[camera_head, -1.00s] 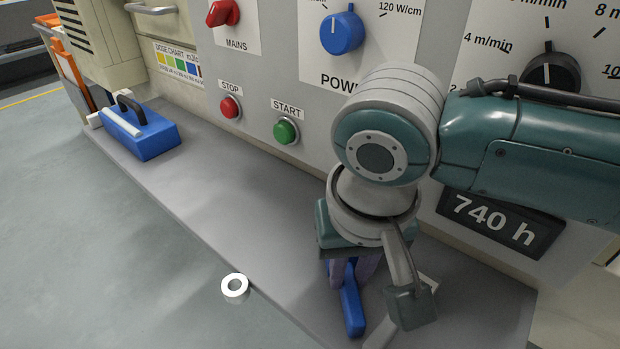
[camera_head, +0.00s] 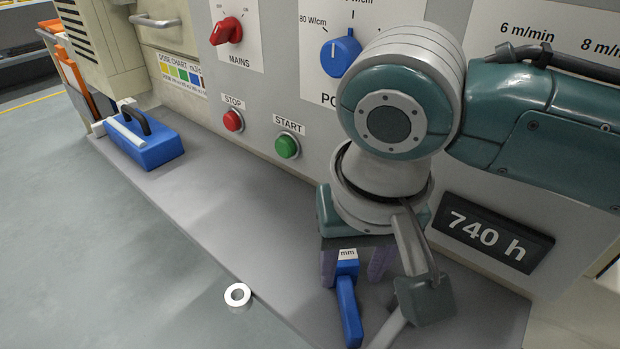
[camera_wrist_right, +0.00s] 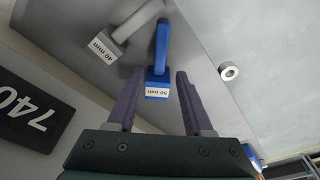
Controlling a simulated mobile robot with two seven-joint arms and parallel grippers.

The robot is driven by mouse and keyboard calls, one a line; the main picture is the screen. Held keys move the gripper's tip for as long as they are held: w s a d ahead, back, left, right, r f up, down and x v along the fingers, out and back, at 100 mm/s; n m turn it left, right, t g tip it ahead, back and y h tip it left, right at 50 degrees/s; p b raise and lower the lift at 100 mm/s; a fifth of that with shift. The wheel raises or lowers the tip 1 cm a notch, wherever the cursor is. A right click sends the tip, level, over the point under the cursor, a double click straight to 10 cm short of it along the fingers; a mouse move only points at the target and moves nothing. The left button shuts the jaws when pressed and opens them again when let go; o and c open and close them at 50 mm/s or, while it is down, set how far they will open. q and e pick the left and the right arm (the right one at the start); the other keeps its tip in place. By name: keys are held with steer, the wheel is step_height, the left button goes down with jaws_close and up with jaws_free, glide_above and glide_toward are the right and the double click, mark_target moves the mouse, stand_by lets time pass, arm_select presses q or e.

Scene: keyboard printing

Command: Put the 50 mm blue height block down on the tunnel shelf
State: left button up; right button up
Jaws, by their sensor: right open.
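The 50 mm blue height block (camera_head: 349,313) rests on the grey tunnel shelf (camera_head: 222,215), below my right gripper (camera_head: 352,281). Its white label and long blue bar also show in the right wrist view (camera_wrist_right: 161,45). My right gripper is open, with its two purple fingers (camera_wrist_right: 160,73) apart on either side of the block's labelled end. Gaps show between the block and both fingers in the wrist view. Part of the block's top is hidden under the gripper in the head view. My left gripper is not in view.
A grey 40 mm block (camera_wrist_right: 103,44) lies beside the blue one. A white ring (camera_head: 237,295) is by the shelf's front edge. A blue handled box (camera_head: 148,143) stands at the shelf's far left. The machine panel with knobs and START button (camera_head: 287,146) rises behind. The shelf's middle is clear.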

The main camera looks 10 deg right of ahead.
mark_target(350, 305)
step_height(350, 305, up, 8)
steer(key=s+f+p, duration=0.1)
steer(key=p, duration=0.1)
steer(key=s+a+f+n+y, duration=0.1)
steer(key=s+a+n+y, duration=0.15)
steer(key=s, duration=0.35)
steer(key=s+d+t+h, duration=0.1)
steer(key=s+d+h, duration=0.1)
steer(key=s+d, duration=0.6)
steer(key=d+f+n, duration=0.1)
steer(key=d, duration=0.1)
steer(key=shift+s+d+t, duration=0.3)
steer(key=shift+d+t, duration=0.05)
steer(key=shift+t, duration=0.05)
stand_by(0.3)
